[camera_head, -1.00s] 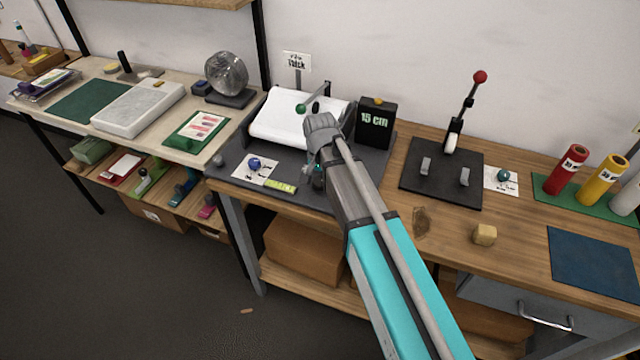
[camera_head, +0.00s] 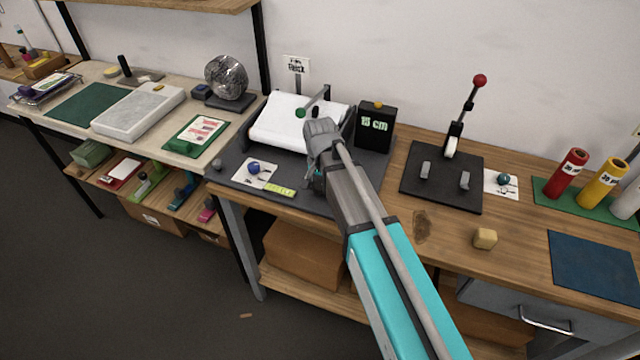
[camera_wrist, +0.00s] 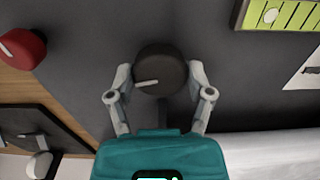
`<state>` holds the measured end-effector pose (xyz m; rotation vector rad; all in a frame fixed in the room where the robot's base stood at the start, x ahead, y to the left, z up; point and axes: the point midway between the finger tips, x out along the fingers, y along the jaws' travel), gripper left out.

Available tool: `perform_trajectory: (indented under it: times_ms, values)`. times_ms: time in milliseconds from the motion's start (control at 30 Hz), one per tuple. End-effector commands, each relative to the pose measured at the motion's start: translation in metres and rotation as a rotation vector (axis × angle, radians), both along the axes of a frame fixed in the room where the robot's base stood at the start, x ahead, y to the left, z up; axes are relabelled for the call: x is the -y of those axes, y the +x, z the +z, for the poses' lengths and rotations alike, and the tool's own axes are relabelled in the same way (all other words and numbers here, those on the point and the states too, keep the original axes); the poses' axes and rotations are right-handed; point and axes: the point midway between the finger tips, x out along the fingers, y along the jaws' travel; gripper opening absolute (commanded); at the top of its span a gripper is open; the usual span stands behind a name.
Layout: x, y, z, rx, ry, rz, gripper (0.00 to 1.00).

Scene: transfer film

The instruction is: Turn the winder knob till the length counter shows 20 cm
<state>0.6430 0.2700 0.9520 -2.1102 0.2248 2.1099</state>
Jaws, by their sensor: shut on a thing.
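The winder knob (camera_wrist: 158,62) is dark and round with a pale pointer line, seen from above in the wrist view. My gripper (camera_wrist: 160,80) is shut on it, one finger on each side. In the head view my gripper (camera_head: 319,172) is over the front of the winder's dark base, and my arm hides the knob. The length counter (camera_head: 374,126) is a black box behind and right of my gripper. Its green display appears to read 15 cm. The white film roll bed (camera_head: 283,122) lies behind my gripper, with a green-knobbed lever over it.
A red knob (camera_wrist: 22,48) stands beside the winder knob in the wrist view. Right of the counter is a black plate (camera_head: 425,184) with a red-topped lever (camera_head: 480,77).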

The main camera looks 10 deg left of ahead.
Motion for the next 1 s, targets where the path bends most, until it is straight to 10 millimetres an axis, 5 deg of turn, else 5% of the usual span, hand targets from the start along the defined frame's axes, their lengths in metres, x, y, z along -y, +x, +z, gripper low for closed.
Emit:
perform_trajectory:
  times_ms: [500, 867, 900, 1000]
  values:
    - [-0.0003, 0.0002, -0.0001, 0.000, 0.002, 0.242, 0.20]
    - [-0.0002, 0.0002, -0.0001, 0.000, 0.002, 0.260, 0.20]
    - [-0.0002, 0.0002, -0.0001, 0.000, 0.002, 0.259, 0.75]
    - [-0.0002, 0.0002, -0.0001, 0.000, 0.001, 0.259, 0.93]
